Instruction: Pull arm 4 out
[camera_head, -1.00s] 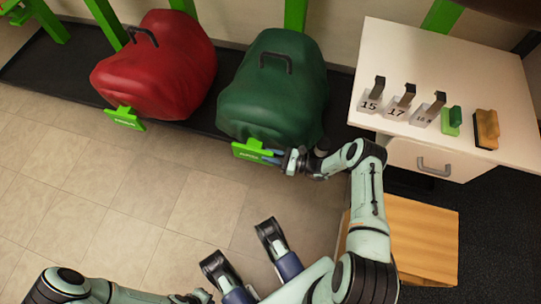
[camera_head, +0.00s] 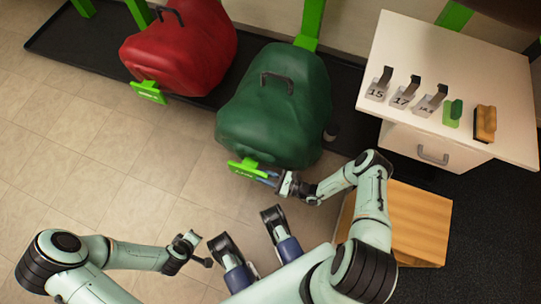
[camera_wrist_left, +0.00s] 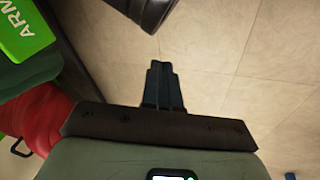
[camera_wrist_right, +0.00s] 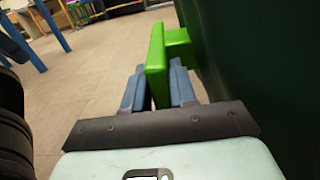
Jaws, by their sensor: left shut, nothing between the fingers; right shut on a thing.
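A green saddle-shaped cover (camera_head: 275,110) hangs out from a green post, with a dark handle on top. It overhangs the front edge of the black mat. A bright green tag (camera_head: 240,170) sticks out at its front; its number is too small to read. My right gripper (camera_head: 266,176) is shut on this tag; the right wrist view shows the blue fingers on either side of the green plate (camera_wrist_right: 157,65). My left gripper (camera_head: 204,261) is low at the left, away from the covers. Its fingers (camera_wrist_left: 163,75) are shut and empty.
A red cover (camera_head: 185,45) with its own green tag (camera_head: 148,92) stands at the left. A white cabinet (camera_head: 490,75) holds numbered pieces and brushes at the right. A wooden box (camera_head: 415,225) stands below it. The tiled floor (camera_head: 110,140) at the left is clear.

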